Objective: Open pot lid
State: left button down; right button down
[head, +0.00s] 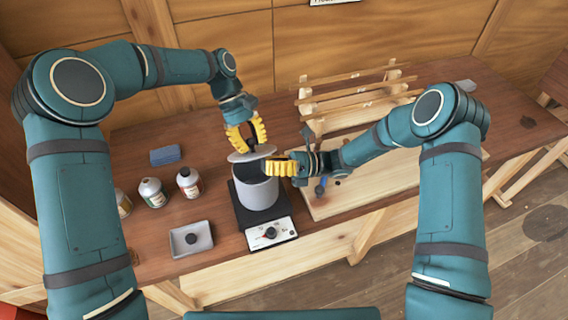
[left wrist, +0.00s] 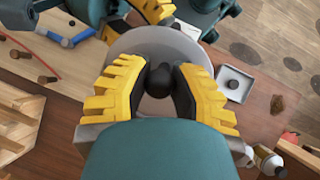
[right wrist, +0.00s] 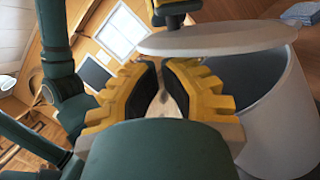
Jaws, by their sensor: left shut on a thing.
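The grey pot (head: 258,193) stands on a black hot plate (head: 240,214). Its round lid (head: 238,157) is lifted above the pot, shifted left, with the opening partly showing. My left gripper (head: 246,146) is shut on the lid's dark knob (left wrist: 158,82) from above. In the right wrist view the lid (right wrist: 220,39) hangs over the pot (right wrist: 288,125), with a gap above the rim. My right gripper (head: 270,167) is beside the pot's upper right rim. Its fingers (right wrist: 166,85) are partly apart and I see nothing gripped between them.
A grey tray (head: 191,239) lies front left. A wooden board (head: 340,195) and a slatted wooden rack (head: 350,95) are to the right. The bench between the bottles and the hot plate is clear.

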jog(key=shift+s+a+r, duration=0.1)
jog(key=shift+a+r, duration=0.05)
jog(key=shift+a, duration=0.45)
jog(key=shift+w+a+r, duration=0.1)
jog(key=shift+w+r, duration=0.4)
jog(key=shift+r, duration=0.15)
pick_arm(q)
jog(key=c, duration=0.7)
grip_release()
jog(key=shift+c, duration=0.2)
pick_arm(e)
jog(key=shift+r, duration=0.1)
